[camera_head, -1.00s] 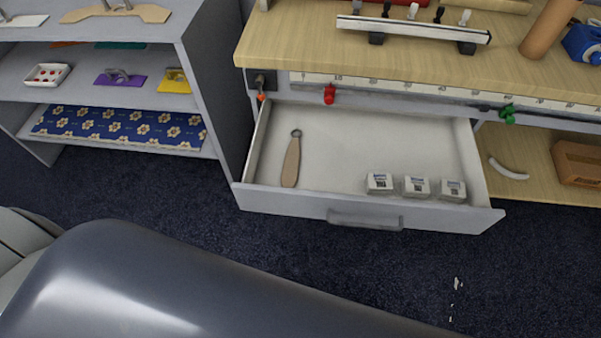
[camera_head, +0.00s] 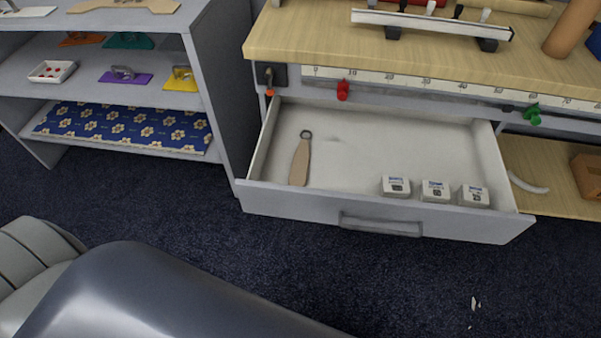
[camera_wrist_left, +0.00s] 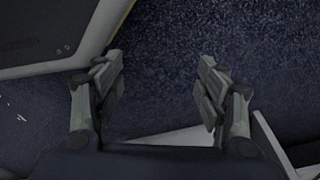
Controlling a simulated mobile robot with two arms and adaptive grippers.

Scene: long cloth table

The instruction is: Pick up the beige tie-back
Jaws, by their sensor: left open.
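The beige tie-back (camera_head: 299,161) lies flat in the left part of the open drawer (camera_head: 282,203), with a dark ring at its far end. No gripper is near it in the head view. My left gripper (camera_wrist_left: 160,88) shows in the left wrist view, with its two fingers apart and nothing between them, over dark blue carpet. The tie-back does not show in that view. My right gripper is in neither view.
Several small white labelled boxes (camera_head: 434,190) stand at the drawer's front right. A wooden-topped workbench (camera_head: 300,42) is above the drawer. A grey shelf unit (camera_head: 205,70) stands to the left. Carpet (camera_head: 400,285) in front of the drawer is clear apart from small white scraps.

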